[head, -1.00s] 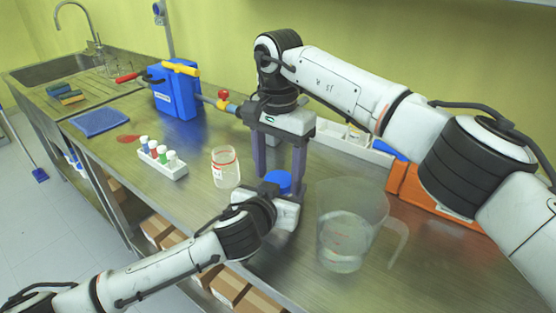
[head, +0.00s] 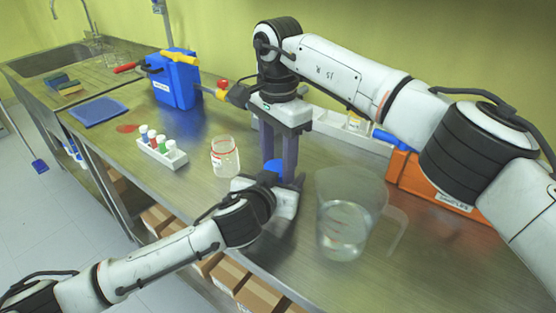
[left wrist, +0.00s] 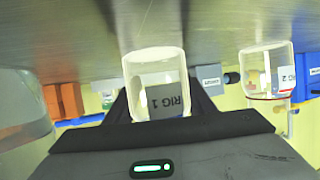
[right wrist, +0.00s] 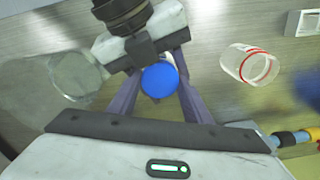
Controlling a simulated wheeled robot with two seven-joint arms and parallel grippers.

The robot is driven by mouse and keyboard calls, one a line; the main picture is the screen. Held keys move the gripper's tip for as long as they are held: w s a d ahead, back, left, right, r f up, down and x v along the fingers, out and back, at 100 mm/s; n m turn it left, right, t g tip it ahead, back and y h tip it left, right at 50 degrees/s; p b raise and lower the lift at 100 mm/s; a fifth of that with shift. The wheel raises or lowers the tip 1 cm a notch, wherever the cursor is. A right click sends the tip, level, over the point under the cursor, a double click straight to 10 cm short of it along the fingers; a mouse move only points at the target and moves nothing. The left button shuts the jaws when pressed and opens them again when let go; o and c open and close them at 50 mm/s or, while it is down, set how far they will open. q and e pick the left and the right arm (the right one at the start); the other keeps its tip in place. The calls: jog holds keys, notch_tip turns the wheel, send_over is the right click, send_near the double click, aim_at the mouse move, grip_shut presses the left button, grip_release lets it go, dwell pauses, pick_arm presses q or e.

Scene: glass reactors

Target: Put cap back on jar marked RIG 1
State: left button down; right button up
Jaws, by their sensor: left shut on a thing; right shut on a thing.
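The jar marked RIG 1 (left wrist: 155,70) is clear, with its label readable in the left wrist view. My left gripper (left wrist: 157,108) is shut around it and holds it upright over the counter. The blue cap (right wrist: 160,80) is between the fingertips of my right gripper (right wrist: 155,80), which is shut on it from above. In the head view the cap (head: 274,166) sits between the purple fingers of my right gripper (head: 278,162), right at my left gripper (head: 268,188). The jar is hidden there, and I cannot tell whether the cap is seated on its mouth.
An uncapped jar with a red ring, labelled RIG 2 in the left wrist view (left wrist: 267,75), stands left of the grippers (head: 225,157). A clear measuring jug (head: 345,225) stands close on the right.

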jog(key=shift+a, duration=0.1)
jog(key=o, duration=1.2)
jog(key=shift+r, duration=0.1)
jog(key=shift+r, duration=2.2)
jog(key=shift+c, duration=0.6)
jog(key=shift+r+n, duration=1.6)
jog(key=shift+r, duration=0.15)
